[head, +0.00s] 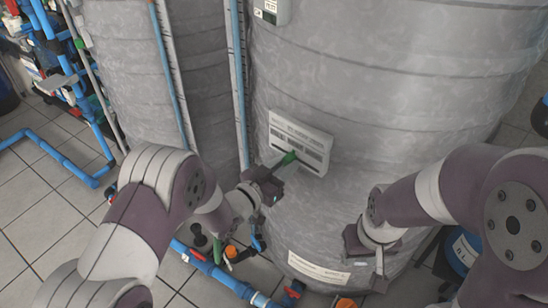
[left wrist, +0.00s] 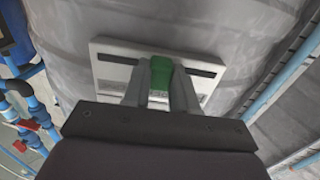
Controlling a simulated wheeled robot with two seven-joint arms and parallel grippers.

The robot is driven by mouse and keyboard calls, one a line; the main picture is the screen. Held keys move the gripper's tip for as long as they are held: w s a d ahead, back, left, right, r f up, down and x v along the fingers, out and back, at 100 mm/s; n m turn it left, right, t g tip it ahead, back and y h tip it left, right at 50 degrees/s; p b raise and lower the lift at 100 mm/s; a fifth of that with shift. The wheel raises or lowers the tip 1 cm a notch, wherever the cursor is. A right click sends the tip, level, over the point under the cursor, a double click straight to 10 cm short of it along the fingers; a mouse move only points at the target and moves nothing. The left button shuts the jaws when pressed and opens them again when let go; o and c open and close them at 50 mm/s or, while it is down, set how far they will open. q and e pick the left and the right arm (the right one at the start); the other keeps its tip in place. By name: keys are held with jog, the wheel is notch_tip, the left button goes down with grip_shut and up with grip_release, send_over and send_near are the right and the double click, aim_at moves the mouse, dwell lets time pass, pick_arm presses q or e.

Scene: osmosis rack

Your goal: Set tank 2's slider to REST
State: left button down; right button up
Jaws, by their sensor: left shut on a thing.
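A pale slider panel (head: 315,141) with dark slots is mounted on the front of the large grey tank (head: 390,95). Its green slider handle (head: 286,159) sticks out at the panel's lower left. My left gripper (head: 273,172) is at the panel, shut on the green handle. In the left wrist view the green handle (left wrist: 160,72) sits between the two grey fingers, with the panel (left wrist: 112,58) behind it. The panel's lettering is too small to read. My right gripper (head: 358,240) is in front of the tank's lower part, apart from the panel; its jaw opening cannot be made out.
A second grey tank (head: 125,60) stands to the left, with vertical pipes (head: 238,75) between the two. Blue pipes (head: 65,160) run along the tiled floor at left, and more pipes and valves (head: 205,262) lie below the panel. A label (head: 318,268) is low on the large tank.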

pick_arm(q)
jog(key=c, duration=0.9)
grip_release()
jog(key=p+v, duration=0.1)
jog(key=v, duration=1.1)
jog(key=shift+s+a+p, duration=0.25)
jog(key=shift+p, duration=0.05)
